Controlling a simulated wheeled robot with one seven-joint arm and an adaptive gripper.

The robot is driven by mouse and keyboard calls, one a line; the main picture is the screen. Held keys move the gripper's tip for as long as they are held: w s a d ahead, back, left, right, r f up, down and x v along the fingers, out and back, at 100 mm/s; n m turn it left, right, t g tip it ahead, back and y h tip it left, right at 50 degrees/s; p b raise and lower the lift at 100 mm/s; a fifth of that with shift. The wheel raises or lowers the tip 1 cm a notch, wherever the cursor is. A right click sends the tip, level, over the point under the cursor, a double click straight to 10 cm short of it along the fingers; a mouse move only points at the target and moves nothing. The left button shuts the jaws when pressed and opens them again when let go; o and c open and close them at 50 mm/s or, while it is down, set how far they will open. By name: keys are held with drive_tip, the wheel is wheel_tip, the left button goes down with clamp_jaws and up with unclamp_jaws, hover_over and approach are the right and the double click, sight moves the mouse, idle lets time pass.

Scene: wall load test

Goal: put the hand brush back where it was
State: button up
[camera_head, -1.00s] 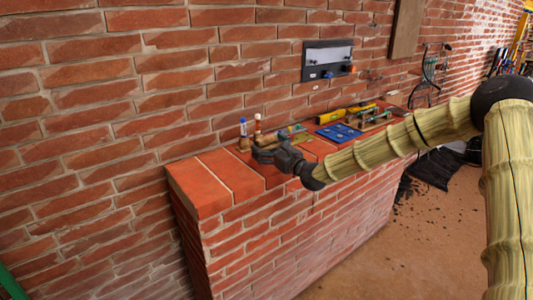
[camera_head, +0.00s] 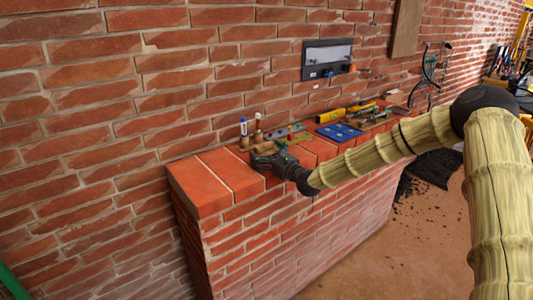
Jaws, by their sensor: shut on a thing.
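My gripper (camera_head: 263,160) is at the near-left part of the red-tiled wall top (camera_head: 212,181). It is shut on a small tan wooden piece, which looks like the hand brush (camera_head: 263,147). The brush is partly hidden by the black jaws and too small to make out bristles. It is low over the tiles; I cannot tell whether it touches them.
To the right are a blue tray (camera_head: 339,132), a yellow level (camera_head: 331,116) and several tools. The left tiles are bare. A dark panel (camera_head: 328,60) hangs on the brick wall.

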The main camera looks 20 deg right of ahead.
drive_tip(key=shift+f, duration=0.55)
drive_tip(key=o, duration=1)
